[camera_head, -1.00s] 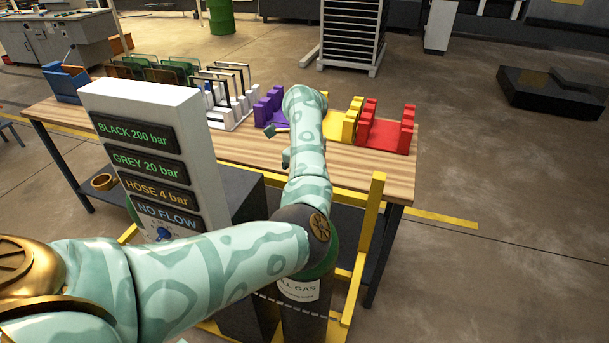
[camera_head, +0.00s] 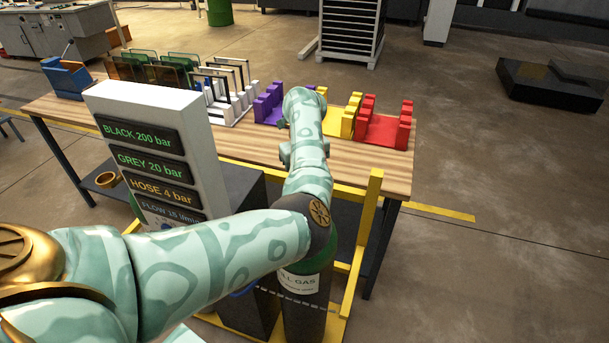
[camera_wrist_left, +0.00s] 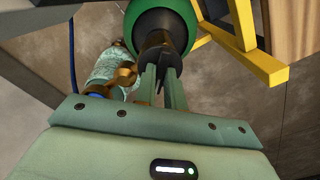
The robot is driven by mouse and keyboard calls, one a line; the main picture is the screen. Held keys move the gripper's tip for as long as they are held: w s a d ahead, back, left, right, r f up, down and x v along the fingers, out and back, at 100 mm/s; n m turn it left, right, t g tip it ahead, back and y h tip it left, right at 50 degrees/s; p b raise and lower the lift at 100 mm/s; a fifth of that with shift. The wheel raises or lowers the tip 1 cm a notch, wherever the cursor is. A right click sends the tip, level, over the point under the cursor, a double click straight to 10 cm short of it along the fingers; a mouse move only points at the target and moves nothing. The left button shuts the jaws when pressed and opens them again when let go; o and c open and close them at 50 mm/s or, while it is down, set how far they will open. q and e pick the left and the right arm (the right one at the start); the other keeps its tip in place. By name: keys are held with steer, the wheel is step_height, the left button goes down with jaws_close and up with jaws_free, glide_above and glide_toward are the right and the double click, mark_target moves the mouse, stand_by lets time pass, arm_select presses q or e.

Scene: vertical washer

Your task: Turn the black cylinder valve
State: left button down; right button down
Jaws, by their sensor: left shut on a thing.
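The gas cylinder (camera_head: 306,310) has a dark body, a green shoulder and a white label. It stands under my left arm in the head view, and the arm hides its top. In the left wrist view its green shoulder (camera_wrist_left: 143,15) is at the top, with the black valve (camera_wrist_left: 158,40) in front. My left gripper (camera_wrist_left: 161,68) is shut on the black valve. The fingertips and part of the valve are hard to make out. In the head view my left gripper is hidden. My right gripper is in neither view.
A white display panel (camera_head: 205,125) reads black 200 bar, grey 20 bar, hose 4 bar and a flow of about 15 l/min. A yellow frame (camera_head: 366,230) surrounds the cylinder. Behind stands a wooden table (camera_head: 345,165) with coloured racks.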

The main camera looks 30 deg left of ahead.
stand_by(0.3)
arm_select(q)
steer(key=c, duration=1.5)
jaws_free()
step_height(320, 180, up, 16)
steer(key=p, duration=0.3)
steer(key=shift+r, duration=0.15)
